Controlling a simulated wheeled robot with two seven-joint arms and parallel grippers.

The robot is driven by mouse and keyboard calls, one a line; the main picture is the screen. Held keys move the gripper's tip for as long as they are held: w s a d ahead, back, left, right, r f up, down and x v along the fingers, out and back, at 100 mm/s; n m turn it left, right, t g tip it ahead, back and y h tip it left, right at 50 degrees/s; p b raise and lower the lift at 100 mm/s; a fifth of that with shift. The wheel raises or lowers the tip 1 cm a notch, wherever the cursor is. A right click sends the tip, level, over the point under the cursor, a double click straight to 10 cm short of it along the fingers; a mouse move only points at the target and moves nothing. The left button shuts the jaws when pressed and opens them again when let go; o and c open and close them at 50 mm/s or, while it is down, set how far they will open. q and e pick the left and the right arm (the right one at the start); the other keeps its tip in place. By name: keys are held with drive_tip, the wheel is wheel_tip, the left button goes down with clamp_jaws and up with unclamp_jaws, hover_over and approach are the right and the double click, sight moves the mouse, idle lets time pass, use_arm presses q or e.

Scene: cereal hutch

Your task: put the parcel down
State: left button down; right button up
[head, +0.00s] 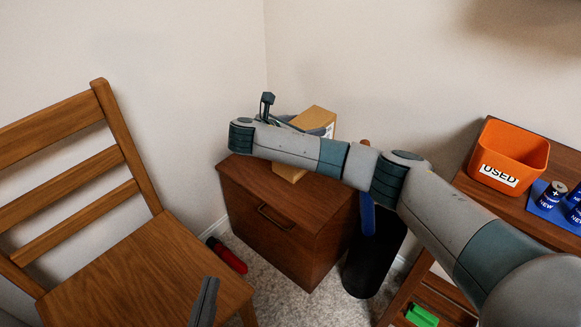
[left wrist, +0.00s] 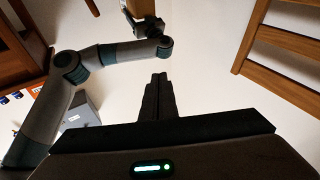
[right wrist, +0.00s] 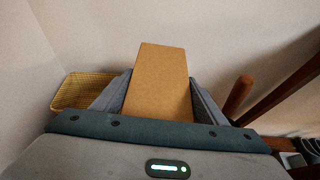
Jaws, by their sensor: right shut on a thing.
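The parcel is a tan cardboard box (head: 318,121) seen behind my right forearm, over the brown drawer cabinet (head: 300,200) in the head view. My right gripper (right wrist: 158,92) is shut on the parcel, with one finger along each side; the parcel also fills the middle of the right wrist view (right wrist: 158,75). My arm hides the parcel's middle, and I cannot tell whether its bottom touches the cabinet top. My left gripper (head: 206,300) is low at the bottom of the head view, away from the parcel. Its fingers look shut and empty in the left wrist view (left wrist: 159,95).
A wooden chair (head: 140,240) stands left of the cabinet. A black bin (head: 372,262) is to its right. A wooden shelf carries an orange USED tub (head: 512,155) and batteries on a blue mat. A red cylinder (head: 228,255) lies on the carpet. A yellow woven basket (right wrist: 82,92) shows in the right wrist view.

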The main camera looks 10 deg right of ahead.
use_arm(q)
drive_tip(key=shift+s, duration=0.15)
use_arm(e)
drive_tip(key=shift+s+r, duration=0.1)
drive_tip(key=shift+r, duration=0.1)
drive_tip(key=shift+f, duration=0.1)
